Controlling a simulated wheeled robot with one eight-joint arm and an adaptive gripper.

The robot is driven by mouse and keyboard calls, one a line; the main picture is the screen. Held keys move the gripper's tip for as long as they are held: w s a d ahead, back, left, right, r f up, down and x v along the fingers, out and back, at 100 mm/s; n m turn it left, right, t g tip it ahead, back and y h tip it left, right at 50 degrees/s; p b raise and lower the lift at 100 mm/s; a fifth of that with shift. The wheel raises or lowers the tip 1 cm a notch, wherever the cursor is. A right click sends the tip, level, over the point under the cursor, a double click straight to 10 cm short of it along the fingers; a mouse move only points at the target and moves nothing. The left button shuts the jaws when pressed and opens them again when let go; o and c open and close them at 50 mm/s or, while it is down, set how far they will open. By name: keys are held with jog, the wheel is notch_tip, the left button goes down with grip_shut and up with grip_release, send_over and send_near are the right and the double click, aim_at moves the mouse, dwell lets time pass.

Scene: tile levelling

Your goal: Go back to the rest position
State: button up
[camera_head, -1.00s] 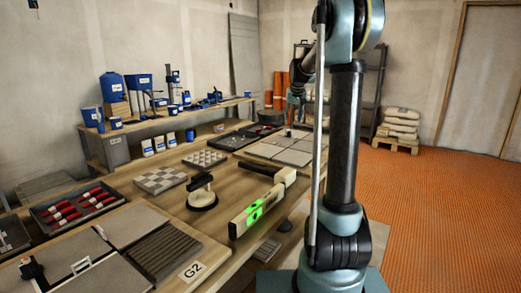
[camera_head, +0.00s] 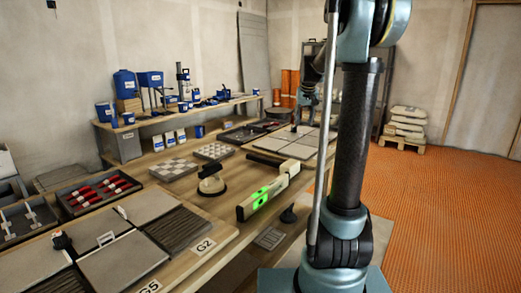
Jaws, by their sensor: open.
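My arm stands at the right of the view, its forearm reaching behind the upright link toward the far end of the workbench (camera_head: 222,204). My gripper (camera_head: 295,129) is small and dark there, above or at the grey tiles (camera_head: 300,146); it is open, and I see nothing held in it. Whether it touches the tiles I cannot tell. A spirit level (camera_head: 268,190) with green windows lies near the bench's front edge. A suction cup lifter (camera_head: 211,182) with a dark handle stands to its left.
A tray of red-handled tools (camera_head: 72,203) and ribbed boards (camera_head: 177,230) are at the left. A back shelf (camera_head: 175,122) carries blue buckets and tools. Sacks on a pallet (camera_head: 405,125) stand by the wall. The orange floor (camera_head: 440,210) at the right is clear.

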jog(key=s+f, duration=0.6)
jog(key=s, duration=0.8)
jog(key=s+f+g, duration=0.1)
jog(key=s+f, duration=0.6)
jog(key=s, duration=0.8)
jog(key=s+f+g, duration=0.1)
jog(key=s+f, duration=0.6)
jog(key=s, duration=0.7)
jog(key=shift+s+a+f, duration=0.15)
jog(key=shift+a+f, duration=0.05)
jog(key=shift+a, duration=0.1)
